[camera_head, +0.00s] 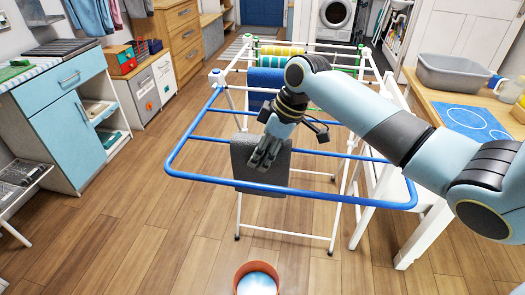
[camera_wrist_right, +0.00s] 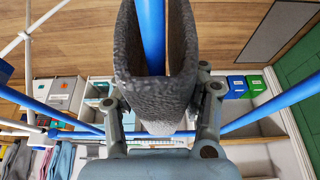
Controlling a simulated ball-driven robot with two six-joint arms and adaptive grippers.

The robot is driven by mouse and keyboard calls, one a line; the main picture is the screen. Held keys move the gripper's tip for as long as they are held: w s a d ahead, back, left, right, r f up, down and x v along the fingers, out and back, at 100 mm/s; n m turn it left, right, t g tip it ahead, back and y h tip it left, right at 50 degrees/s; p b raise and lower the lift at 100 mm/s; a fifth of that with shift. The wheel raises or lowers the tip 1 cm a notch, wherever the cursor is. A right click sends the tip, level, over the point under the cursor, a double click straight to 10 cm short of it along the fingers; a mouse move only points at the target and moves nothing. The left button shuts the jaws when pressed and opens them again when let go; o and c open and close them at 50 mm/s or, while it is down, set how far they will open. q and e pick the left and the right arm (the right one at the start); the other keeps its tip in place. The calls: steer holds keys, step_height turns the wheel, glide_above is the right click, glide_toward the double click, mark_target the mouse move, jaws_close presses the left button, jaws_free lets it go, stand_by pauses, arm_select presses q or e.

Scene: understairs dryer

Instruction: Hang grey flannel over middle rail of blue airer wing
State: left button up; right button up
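The grey flannel (camera_head: 247,160) is folded over an inner blue rail of the blue airer wing (camera_head: 345,197). It hangs behind the wing's front bar. In the right wrist view the flannel (camera_wrist_right: 155,98) makes a U around the blue rail (camera_wrist_right: 152,35), with both sides hanging clear of it. My right gripper (camera_head: 266,153) is at the flannel's top fold. In the wrist view its fingers (camera_wrist_right: 162,95) stand apart, one on each side of the flannel; they look open, though the flannel hides part of the tips. My left gripper is out of view.
The white airer (camera_head: 240,208) has blue, yellow and green cloths behind. A wooden worktop (camera_head: 430,93) with a grey basin (camera_head: 455,75) is at right, a blue cabinet (camera_head: 65,140) at left.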

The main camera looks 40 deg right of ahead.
steer(key=o, duration=0.5)
steer(key=v, duration=1.2)
steer(key=shift+r, duration=0.1)
